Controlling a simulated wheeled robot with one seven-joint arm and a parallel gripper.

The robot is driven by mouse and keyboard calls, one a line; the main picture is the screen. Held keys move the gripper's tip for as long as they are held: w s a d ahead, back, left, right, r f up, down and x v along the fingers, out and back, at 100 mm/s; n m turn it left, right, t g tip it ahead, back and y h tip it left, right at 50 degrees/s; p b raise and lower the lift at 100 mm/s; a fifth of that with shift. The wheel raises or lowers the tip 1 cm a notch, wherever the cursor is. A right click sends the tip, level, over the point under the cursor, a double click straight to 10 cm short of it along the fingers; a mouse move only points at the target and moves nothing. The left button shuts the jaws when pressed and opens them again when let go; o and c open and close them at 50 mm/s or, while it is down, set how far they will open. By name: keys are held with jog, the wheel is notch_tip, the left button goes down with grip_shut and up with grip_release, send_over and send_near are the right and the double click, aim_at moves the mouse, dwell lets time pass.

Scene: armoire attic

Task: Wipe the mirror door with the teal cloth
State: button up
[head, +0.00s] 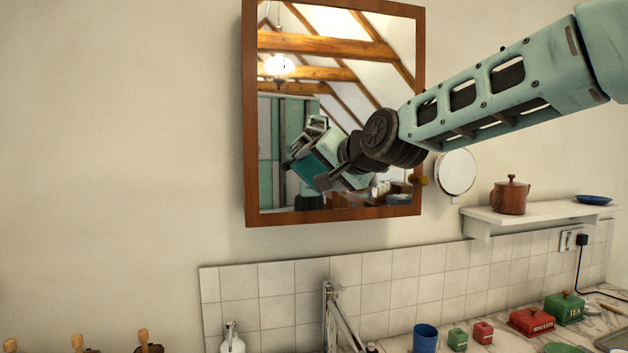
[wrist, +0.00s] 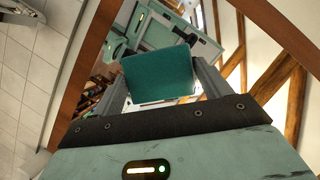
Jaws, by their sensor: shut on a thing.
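The mirror door (head: 335,218) hangs on the wall in a reddish-brown wooden frame. Its glass reflects roof beams, a lamp and my arm. My gripper (wrist: 158,80) is shut on the teal cloth (wrist: 160,68), a flat square-looking pad held between the two fingers. In the head view my arm comes in from the right, in front of the mirror's lower half. A teal patch shows left of my wrist there, mixed with the reflection. In the wrist view the cloth faces the glass. I cannot tell whether it touches it.
A small round mirror (head: 457,172) is just right of the frame. A white shelf (head: 540,213) holds a brown pot (head: 511,195) and a blue dish (head: 594,199). Below are a tap (head: 331,300), a blue cup (head: 425,338) and several tins. The wall to the left is bare.

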jog(key=shift+w+d+b, duration=0.15)
jog(key=shift+d+b, duration=0.35)
jog(key=shift+b, duration=0.1)
jog(key=shift+w+d+b, duration=0.15)
jog(key=shift+d+b, duration=0.35)
jog(key=shift+b, duration=0.05)
jog(key=shift+s+a+r+p, duration=0.15)
jog(key=shift+a+r+p, duration=0.15)
jog(key=shift+a+p, duration=0.65)
jog(key=shift+s+a+p, duration=0.25)
jog(key=shift+a+p, duration=0.4)
jog(key=shift+p, duration=0.6)
jog(key=shift+a+f+p, duration=0.15)
jog(key=shift+a+p, duration=0.2)
jog(key=shift+a, duration=0.05)
